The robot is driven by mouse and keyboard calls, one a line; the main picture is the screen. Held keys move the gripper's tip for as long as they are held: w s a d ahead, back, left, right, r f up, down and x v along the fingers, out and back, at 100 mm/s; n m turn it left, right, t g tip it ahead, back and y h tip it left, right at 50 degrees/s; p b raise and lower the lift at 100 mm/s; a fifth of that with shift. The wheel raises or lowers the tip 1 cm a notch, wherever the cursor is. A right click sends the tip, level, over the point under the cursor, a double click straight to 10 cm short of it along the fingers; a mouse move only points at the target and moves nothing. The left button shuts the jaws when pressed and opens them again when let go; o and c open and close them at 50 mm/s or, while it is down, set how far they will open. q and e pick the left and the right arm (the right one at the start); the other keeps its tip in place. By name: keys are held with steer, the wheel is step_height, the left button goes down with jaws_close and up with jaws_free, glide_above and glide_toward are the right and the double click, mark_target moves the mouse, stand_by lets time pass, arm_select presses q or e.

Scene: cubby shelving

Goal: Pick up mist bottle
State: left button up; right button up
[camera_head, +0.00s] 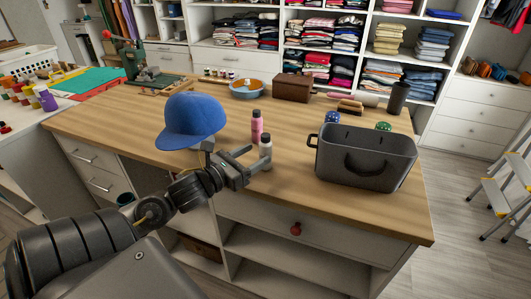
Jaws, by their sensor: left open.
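A pink bottle (257,126) with a dark cap stands upright on the wooden worktop. A pale bottle (265,153) with a dark cap stands upright just in front of it, nearer the front edge. I cannot tell from their looks which one is the mist bottle. My left gripper (256,159) is open at the front edge of the worktop, its fingers pointing right toward the pale bottle. The fingertips are right beside its lower part; I cannot tell whether they touch it. My right gripper is not in view.
A blue cap (190,121) sits left of the bottles, behind my left arm. A dark grey bin (365,158) stands to the right. A brown box (293,88) and a blue-orange bowl (246,90) stand farther back. The worktop (290,128) between bottles and bin is clear.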

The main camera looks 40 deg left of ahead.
mark_target(261, 150)
arm_select(q)
steer(key=w, duration=0.1)
steer(key=w+p, duration=0.1)
steer(key=w, duration=0.2)
steer(key=shift+w+d+r, duration=0.1)
steer(key=shift+w+r, duration=0.1)
steer(key=shift+r, duration=0.05)
steer(key=shift+w+p, duration=0.3)
steer(key=shift+w, duration=0.05)
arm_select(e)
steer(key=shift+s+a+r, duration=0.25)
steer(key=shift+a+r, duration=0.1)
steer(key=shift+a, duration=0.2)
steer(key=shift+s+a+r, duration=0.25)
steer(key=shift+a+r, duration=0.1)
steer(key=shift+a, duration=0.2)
arm_select(q)
steer(key=c, duration=1.1)
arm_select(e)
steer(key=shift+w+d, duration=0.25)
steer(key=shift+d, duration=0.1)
